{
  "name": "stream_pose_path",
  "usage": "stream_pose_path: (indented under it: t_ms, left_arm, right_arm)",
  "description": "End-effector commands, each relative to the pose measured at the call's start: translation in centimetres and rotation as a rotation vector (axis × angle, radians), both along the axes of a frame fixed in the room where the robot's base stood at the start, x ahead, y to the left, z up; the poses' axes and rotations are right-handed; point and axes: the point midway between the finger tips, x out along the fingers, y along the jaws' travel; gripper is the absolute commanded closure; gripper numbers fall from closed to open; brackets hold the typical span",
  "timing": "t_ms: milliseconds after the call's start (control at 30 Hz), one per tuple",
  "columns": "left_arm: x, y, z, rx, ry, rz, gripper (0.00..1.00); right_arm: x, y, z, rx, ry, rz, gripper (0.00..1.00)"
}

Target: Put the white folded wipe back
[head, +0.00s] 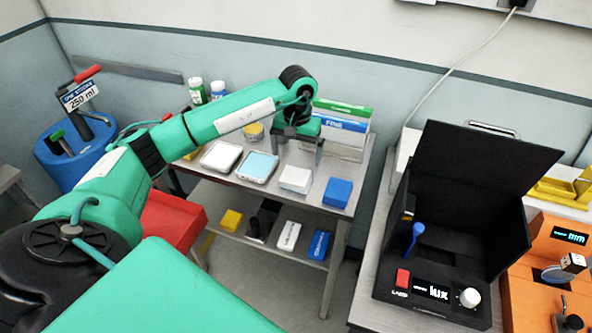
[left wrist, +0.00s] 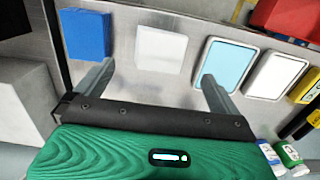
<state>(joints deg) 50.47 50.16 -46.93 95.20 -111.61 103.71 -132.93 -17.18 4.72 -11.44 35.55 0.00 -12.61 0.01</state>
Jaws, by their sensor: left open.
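The white folded wipe (head: 295,179) lies flat on the grey bench top, between a pale blue-topped tray and a blue folded block. It also shows in the left wrist view (left wrist: 160,48), just beyond my fingers. My left gripper (head: 299,158) is open and empty above the bench, behind the wipe in the head view. In the left wrist view its two fingers (left wrist: 157,74) stand wide apart, with the wipe between their lines and apart from both. My right gripper is not in view.
The blue block (head: 338,192), pale blue-topped tray (head: 257,166) and white-topped tray (head: 220,156) sit beside the wipe. Upright boxes (head: 342,125) stand behind my left gripper. A lower shelf holds another white piece (head: 288,236). A black box (head: 440,240) stands at right.

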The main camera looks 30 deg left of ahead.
Motion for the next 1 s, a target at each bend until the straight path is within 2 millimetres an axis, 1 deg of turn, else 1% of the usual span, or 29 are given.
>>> stream_pose_path:
  t_ms: [33, 200, 333, 467, 1000]
  left_arm:
    - [0.2, 0.1, 0.7, 0.0, -0.005, 0.001, 0.0]
    - [0.2, 0.1, 2.8, 0.0, -0.002, 0.0, 0.0]
    - [0.2, 0.0, 3.6, 0.0, -0.001, 0.0, 0.0]
    - [0.2, 0.0, 3.9, 0.0, 0.0, 0.0, 0.0]
    - [0.2, 0.0, 3.8, 0.0, 0.0, 0.0, 0.0]
  right_arm:
    - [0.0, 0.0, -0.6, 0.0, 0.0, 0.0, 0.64]
    - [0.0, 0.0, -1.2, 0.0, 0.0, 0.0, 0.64]
    - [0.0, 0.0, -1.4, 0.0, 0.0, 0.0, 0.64]
    - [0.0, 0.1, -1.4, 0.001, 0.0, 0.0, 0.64]
    - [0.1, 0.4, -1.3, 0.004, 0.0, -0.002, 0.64]
